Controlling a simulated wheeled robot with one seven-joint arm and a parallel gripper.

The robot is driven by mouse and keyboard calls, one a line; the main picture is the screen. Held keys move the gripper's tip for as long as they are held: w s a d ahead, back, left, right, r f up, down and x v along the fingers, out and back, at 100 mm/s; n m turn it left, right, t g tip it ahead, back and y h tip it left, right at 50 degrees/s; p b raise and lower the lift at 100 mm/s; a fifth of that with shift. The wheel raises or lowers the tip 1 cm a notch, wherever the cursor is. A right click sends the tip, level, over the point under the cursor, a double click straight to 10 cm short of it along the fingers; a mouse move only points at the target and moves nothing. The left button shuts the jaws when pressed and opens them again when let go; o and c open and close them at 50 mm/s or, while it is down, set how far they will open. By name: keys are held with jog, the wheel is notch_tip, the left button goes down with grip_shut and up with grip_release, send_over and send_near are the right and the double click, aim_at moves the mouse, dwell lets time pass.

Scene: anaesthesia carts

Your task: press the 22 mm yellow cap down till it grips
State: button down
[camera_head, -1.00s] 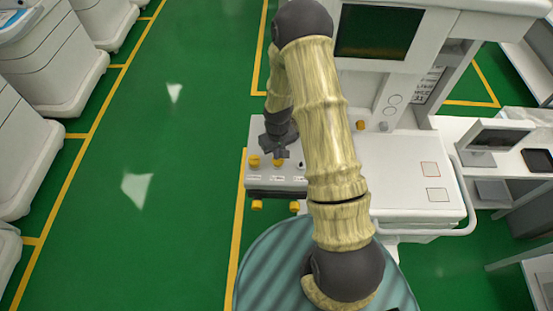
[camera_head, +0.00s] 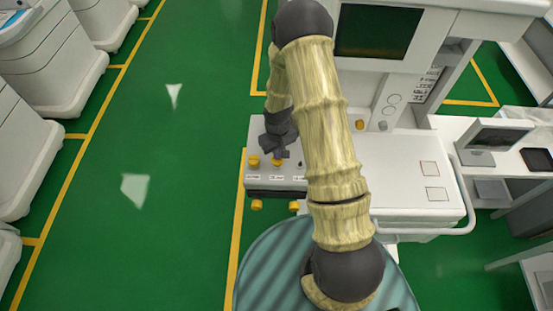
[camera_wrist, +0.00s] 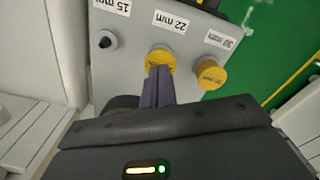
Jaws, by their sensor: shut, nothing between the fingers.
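The 22 mm yellow cap (camera_wrist: 161,56) sits on its post beside the printed "22 mm" label (camera_wrist: 171,22) in the wrist view. My gripper (camera_wrist: 159,70) is shut and empty, and its fingertips overlap the near edge of this cap. Whether they touch it I cannot tell. In the head view my gripper (camera_head: 278,155) is over the grey panel (camera_head: 254,140), and the cap shows partly below the fingertips (camera_head: 278,162). How far down the cap sits is not clear.
Another yellow cap (camera_wrist: 210,74) sits beside the "30 mm" label (camera_wrist: 220,39). A bare dark port (camera_wrist: 106,40) is by the "15 mm" label (camera_wrist: 112,6). Yellow knobs (camera_head: 257,205) stick out from the panel's front. The white worktop (camera_head: 400,170) lies to the right.

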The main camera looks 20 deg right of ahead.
jog(key=shift+w+f, duration=0.25)
jog(key=shift+f, duration=0.1)
